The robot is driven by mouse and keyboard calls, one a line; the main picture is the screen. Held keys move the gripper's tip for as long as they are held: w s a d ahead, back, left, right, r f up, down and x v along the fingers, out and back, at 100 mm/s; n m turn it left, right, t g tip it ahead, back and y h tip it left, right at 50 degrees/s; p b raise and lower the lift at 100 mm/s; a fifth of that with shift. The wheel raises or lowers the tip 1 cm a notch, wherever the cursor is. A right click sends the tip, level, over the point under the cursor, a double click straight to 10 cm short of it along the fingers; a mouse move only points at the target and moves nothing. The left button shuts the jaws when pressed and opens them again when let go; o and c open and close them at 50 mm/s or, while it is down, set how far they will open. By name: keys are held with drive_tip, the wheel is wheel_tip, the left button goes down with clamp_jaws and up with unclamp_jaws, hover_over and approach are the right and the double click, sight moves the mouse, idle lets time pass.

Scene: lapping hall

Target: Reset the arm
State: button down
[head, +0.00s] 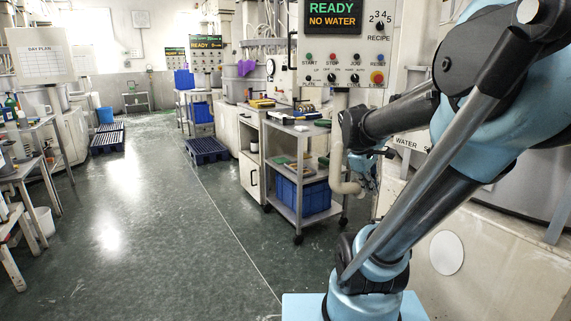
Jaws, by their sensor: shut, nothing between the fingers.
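My arm rises from its light-blue base at the lower right, bends at a high elbow near the right edge and reaches back to the left. My gripper (369,187) hangs at the arm's end, pointing down, beside the right side of the grey wheeled cart. It is small and partly lost against the pale pipe and machine behind it. It is shut, and nothing shows in it.
The wheeled cart (312,181) carries a blue crate (303,196) on its lower shelf. A control panel (343,62) and pale machine housing (478,255) stand close to my arm. Benches line the left; dark pallets (206,150) lie farther back. The middle floor (150,220) is clear.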

drive_tip(key=s+a+f+m+y, duration=0.4)
drive_tip(key=s+a+f+m, duration=0.4)
drive_tip(key=s+f, duration=0.2)
drive_tip(key=shift+s+a+m, duration=0.15)
drive_tip(key=shift+s+m, duration=0.25)
drive_tip(key=shift+s, duration=0.6)
